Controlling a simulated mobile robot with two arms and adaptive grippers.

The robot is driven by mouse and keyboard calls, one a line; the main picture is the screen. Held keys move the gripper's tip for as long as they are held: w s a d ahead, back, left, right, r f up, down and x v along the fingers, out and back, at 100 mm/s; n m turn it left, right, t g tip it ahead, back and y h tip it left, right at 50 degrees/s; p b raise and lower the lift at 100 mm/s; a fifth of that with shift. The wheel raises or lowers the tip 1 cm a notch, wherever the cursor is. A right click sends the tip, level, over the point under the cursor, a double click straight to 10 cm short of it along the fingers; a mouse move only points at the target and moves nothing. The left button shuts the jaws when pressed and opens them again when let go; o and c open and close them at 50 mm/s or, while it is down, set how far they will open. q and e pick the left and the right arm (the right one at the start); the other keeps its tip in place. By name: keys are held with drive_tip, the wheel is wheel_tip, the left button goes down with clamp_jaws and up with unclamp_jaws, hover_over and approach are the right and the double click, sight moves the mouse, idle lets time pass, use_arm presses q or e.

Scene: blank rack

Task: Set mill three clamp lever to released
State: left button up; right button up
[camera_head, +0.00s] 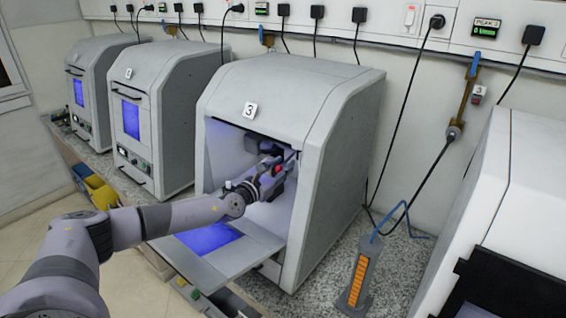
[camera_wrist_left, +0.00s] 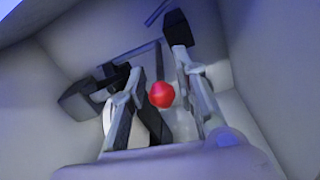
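Mill three (camera_head: 315,100) is the grey cabinet marked 3, with its front door (camera_head: 215,255) folded down open. My left arm reaches into its lit chamber. My left gripper (camera_head: 284,165) is inside, near the red knob (camera_head: 277,169). In the left wrist view, the red ball knob (camera_wrist_left: 161,94) shows between the two spread fingers of my left gripper (camera_wrist_left: 160,75), with a gap on each side. Dark bars and blocks (camera_wrist_left: 80,100) lie behind the fingers. The lever's shaft is mostly hidden, and I cannot tell its angle. My right gripper is not in view.
Chamber walls (camera_wrist_left: 245,60) are close around the gripper. Two more mills (camera_head: 140,60) with closed fronts stand to the left. A tester with orange bars (camera_head: 358,280) and a blue hook stands right of mill three. A white machine (camera_head: 530,190) is at the far right.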

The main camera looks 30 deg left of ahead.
use_arm(q)
drive_tip(key=shift+w, duration=0.5)
clamp_jaws()
drive_tip(key=shift+w+f, duration=0.1)
drive_tip(key=shift+f, duration=0.05)
idle(0.4)
